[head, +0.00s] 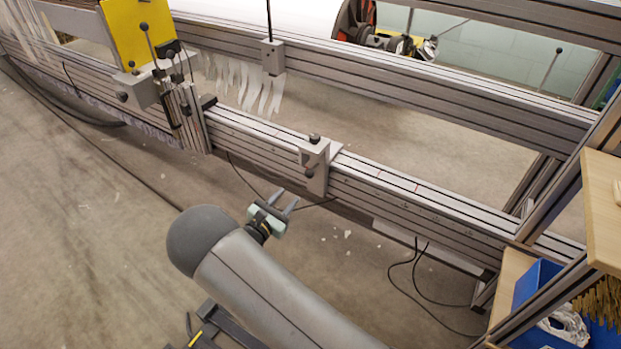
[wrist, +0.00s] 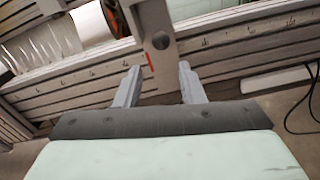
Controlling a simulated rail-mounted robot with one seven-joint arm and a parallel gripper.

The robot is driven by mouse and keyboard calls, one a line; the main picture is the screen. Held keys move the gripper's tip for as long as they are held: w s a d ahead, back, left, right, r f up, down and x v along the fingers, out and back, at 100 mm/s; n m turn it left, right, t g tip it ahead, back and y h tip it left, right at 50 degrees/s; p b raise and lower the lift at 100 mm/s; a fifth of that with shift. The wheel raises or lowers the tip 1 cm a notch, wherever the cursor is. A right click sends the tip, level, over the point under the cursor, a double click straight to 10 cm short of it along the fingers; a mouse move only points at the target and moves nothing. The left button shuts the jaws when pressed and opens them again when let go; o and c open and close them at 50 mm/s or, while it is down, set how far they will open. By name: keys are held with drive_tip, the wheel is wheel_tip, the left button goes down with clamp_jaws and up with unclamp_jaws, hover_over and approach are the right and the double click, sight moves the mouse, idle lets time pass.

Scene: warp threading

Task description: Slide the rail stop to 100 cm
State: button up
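The rail stop (head: 316,165) is a grey metal block with a dark knob on top, clamped over the front aluminium rail (head: 400,195). In the wrist view the stop (wrist: 153,40) stands just beyond my fingertips, with a red mark on its lower edge. My gripper (head: 285,203) is in front of the rail, a little left of and below the stop, apart from it. The two fingers are spread with nothing between them; they also show in the wrist view (wrist: 157,75). A scale with ticks (wrist: 250,45) runs along the rail; its numbers are too small to read.
A carriage with a yellow plate (head: 138,30) and levers sits on the rail to the left. Another block (head: 272,57) is on the rear rail. Shelves and a blue bin (head: 535,280) stand at the right. Black cables hang below the rail. The rail right of the stop is clear.

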sight(307, 177)
drive_tip(key=b+x, duration=0.3)
drive_tip(key=x, duration=0.9)
drive_tip(key=shift+w+d+b, duration=0.3)
clamp_jaws()
